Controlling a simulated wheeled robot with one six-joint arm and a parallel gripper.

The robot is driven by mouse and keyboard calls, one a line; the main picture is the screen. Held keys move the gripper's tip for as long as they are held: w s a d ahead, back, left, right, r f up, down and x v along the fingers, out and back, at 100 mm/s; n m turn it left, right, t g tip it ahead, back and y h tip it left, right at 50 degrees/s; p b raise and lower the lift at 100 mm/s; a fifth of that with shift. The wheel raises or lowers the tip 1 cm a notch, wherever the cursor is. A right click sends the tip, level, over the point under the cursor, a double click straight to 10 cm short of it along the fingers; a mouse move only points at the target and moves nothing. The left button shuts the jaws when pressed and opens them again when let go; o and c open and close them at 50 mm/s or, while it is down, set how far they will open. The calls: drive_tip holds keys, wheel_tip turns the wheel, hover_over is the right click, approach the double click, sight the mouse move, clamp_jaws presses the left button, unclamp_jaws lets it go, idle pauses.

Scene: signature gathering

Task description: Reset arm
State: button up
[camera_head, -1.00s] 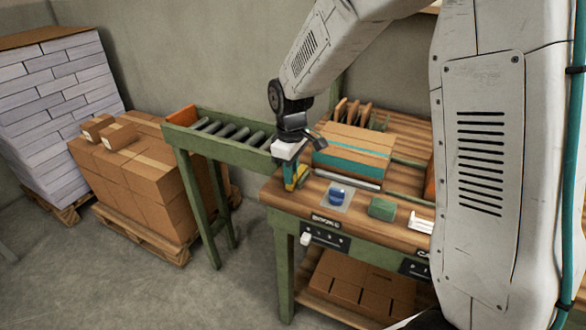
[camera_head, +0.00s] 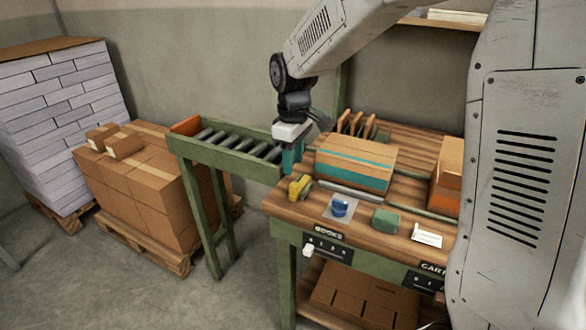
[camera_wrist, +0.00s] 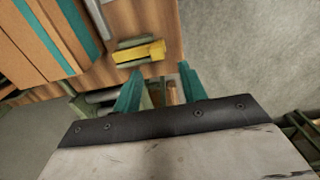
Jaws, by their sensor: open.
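My gripper (camera_head: 290,160) hangs above the left end of the wooden workbench (camera_head: 390,241), close to the roller conveyor's end. In the wrist view its two teal fingers (camera_wrist: 157,92) are spread apart with nothing between them. A yellow and green tool (camera_head: 299,187) lies on the bench's left corner, just below and apart from the fingers. It also shows in the wrist view (camera_wrist: 140,53), beyond the fingertips.
A cardboard box with a teal band (camera_head: 355,163) stands behind the tool. A blue round item (camera_head: 340,206), a green block (camera_head: 385,220) and a white card holder (camera_head: 427,236) lie along the front. The roller conveyor (camera_head: 228,158) adjoins at left. Stacked boxes (camera_head: 140,190) stand on a pallet.

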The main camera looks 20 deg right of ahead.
drive_tip(key=shift+r, duration=0.1)
idle(0.4)
drive_tip(key=s+d+r+m, duration=0.2)
drive_tip(key=s+m, duration=0.1)
drive_tip(key=s, duration=0.7)
drive_tip(key=s+d+r+m+t, duration=0.1)
drive_tip(key=s+d+r+m, duration=0.1)
drive_tip(key=s, duration=0.8)
drive_tip(key=s+d+r+m, duration=0.2)
drive_tip(key=s+r+m, duration=0.2)
drive_tip(key=s, duration=0.6)
drive_tip(key=shift+s+d, duration=0.25)
